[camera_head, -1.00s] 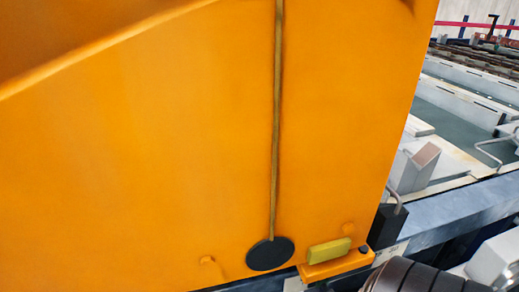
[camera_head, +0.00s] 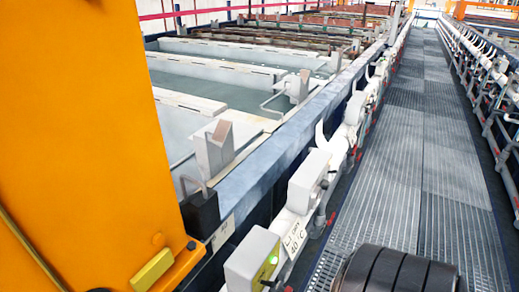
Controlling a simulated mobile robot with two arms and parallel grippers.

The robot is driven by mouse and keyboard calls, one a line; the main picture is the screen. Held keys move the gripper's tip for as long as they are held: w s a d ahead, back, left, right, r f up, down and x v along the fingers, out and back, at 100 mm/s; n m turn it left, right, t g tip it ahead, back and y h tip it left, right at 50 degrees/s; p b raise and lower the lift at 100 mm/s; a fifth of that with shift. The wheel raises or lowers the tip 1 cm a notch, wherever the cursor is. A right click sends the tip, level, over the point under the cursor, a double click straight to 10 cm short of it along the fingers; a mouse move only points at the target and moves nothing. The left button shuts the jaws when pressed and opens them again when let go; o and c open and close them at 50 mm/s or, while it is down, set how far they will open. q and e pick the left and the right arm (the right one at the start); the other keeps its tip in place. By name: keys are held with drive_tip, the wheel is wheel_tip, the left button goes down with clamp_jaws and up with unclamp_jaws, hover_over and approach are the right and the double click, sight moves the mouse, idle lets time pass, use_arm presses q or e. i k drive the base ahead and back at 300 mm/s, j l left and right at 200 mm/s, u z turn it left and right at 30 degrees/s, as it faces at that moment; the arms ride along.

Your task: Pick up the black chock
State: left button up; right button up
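Neither of my grippers shows in the head view, and nothing is seen being held.
A large orange panel (camera_head: 90,130) fills the left side. Tanks (camera_head: 235,75) lie behind a long blue-grey rail (camera_head: 290,140). Grey boxes (camera_head: 309,180) line the rail's outer side.

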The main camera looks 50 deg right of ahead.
sight(200, 212)
drive_tip(key=z, duration=1.1)
